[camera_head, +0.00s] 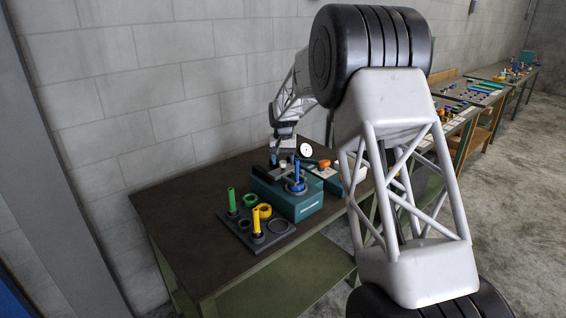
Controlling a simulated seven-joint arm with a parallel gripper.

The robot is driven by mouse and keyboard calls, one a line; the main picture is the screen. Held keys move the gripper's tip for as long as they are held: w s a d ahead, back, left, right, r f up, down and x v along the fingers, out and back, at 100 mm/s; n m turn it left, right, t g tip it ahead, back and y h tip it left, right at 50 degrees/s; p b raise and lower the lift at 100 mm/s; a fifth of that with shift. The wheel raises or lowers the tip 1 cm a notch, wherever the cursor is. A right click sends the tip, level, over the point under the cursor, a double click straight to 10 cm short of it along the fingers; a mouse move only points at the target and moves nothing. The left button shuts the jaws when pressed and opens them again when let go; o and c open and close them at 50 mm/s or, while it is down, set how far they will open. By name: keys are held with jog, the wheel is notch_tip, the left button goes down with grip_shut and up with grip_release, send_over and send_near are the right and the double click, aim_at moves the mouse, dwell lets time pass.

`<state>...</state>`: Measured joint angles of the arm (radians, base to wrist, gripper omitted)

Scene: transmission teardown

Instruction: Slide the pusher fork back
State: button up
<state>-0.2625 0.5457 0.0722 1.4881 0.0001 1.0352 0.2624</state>
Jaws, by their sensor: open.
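A teal block-shaped fixture (308,207) sits on the dark bench. A blue upright post in a blue ring (296,186) stands on its top. A dark flat bar (265,172) lies on top behind the post; it may be the pusher fork, but it is too small to be sure. My gripper (275,160) points down over the back of the fixture, close to this bar. It is open. I cannot tell whether its fingers touch the bar or stand around it, and the arm hides part of the area.
A dark tray (243,240) at the front left holds a green post (231,200), a yellow post (257,222) and rings. An orange knob (324,163) is right of the fixture. My large arm link blocks the bench's right side. The bench's left part (170,200) is bare.

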jog(key=shift+f, duration=0.5)
jog(key=shift+c, duration=0.4)
grip_shut()
